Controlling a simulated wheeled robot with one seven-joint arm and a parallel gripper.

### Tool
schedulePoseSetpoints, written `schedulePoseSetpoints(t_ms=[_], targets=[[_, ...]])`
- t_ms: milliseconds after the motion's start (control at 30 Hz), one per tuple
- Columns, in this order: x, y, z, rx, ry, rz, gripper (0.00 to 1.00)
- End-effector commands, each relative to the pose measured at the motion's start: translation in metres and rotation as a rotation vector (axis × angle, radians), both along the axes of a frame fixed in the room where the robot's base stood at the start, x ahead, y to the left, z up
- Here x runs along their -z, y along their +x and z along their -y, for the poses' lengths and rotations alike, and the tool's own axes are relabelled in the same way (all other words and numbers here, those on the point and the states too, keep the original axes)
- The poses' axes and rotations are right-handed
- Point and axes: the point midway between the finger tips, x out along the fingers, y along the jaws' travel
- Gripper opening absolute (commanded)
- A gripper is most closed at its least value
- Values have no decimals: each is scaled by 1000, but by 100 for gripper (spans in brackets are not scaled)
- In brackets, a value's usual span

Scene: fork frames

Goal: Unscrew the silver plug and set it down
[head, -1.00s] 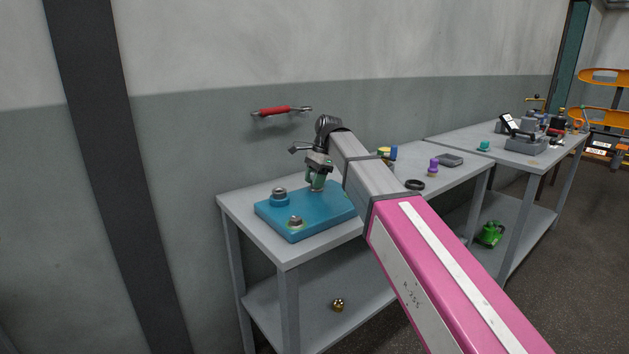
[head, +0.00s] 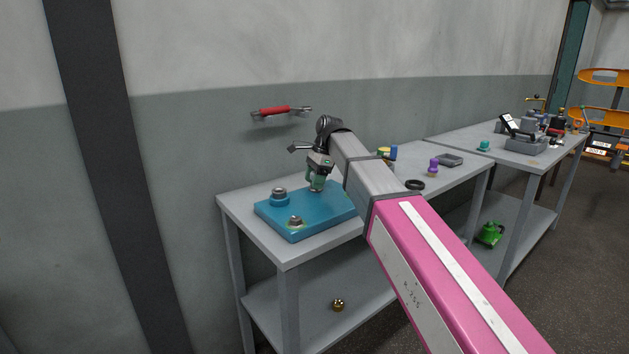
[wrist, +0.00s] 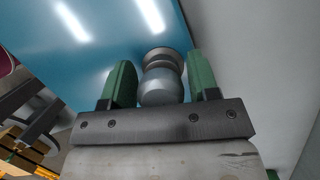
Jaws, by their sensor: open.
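A blue block (head: 330,206) lies on the near grey bench. My gripper (head: 317,183) points down over the block's back right part. In the wrist view, a silver plug (wrist: 161,82) with a rounded end and a wider disc stands between the two green fingers of my gripper (wrist: 161,85). The fingers are apart, with small gaps on either side of the plug. Two other fittings stand on the block: a grey-topped one (head: 279,193) at the back left and one with a brassy base (head: 295,221) at the front. How the silver plug sits in the block is hidden.
A black ring (head: 415,185), a purple part (head: 433,167) and a grey tray (head: 450,160) lie farther right on the bench. A brass ball-like part (head: 338,304) lies on the lower shelf. A red-handled tool (head: 275,111) hangs on the wall behind.

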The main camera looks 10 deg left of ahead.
Motion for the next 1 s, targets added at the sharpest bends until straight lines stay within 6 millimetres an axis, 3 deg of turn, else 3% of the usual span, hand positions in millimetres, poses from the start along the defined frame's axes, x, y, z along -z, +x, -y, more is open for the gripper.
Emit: schedulePoseSetpoints(t_ms=[767,1000], targets=[[0,1,-1,292,1,1,55],[0,1,-1,300,0,0,55]])
